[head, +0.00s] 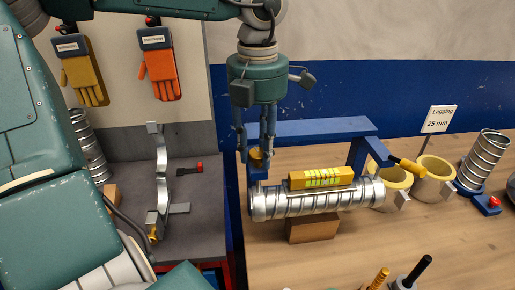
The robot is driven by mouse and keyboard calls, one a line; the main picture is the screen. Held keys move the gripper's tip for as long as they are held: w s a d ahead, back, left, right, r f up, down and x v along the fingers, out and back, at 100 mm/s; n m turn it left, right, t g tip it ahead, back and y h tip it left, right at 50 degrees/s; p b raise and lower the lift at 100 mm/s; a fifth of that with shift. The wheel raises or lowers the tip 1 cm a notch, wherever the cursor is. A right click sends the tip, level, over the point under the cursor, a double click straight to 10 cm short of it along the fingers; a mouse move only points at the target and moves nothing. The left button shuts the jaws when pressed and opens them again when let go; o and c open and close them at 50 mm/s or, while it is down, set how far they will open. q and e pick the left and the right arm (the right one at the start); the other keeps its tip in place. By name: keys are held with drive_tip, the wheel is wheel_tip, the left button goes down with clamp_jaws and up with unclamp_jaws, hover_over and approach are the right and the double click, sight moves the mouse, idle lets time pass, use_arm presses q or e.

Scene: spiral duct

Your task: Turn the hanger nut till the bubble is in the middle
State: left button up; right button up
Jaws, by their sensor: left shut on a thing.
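The spiral duct (340,195) lies across the workbench, silver and ribbed. A yellow spirit level (340,176) sits on top of it, with a green vial facing me. The bubble is too small to make out. My left gripper (255,150) comes down from above at the duct's left end. Its fingers are shut around the brass-coloured hanger nut (257,158), which they partly hide. The nut sits on the left side of the blue hanger frame (315,129). My right gripper is not in view.
A wooden block (311,229) is under the duct. Two yellow lagging rings (436,174) and an upright spiral duct piece (483,158) stand at right. Handled tools (411,274) are at the front edge. Orange and yellow gloves (160,72) hang on the left board.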

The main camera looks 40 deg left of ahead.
use_arm(q)
drive_tip(key=shift+s, duration=0.1)
drive_tip(key=shift+f+m+b, duration=0.15)
drive_tip(key=shift+m+b, duration=0.2)
drive_tip(key=shift+m, duration=0.65)
drive_tip(key=m, duration=0.3)
drive_tip(key=o, duration=1.2)
drive_tip(key=shift+s+a, duration=0.1)
drive_tip(key=shift+s, duration=0.05)
drive_tip(key=shift+c, duration=0.2)
drive_tip(key=shift+s+a, duration=0.1)
drive_tip(key=shift+r, duration=0.25)
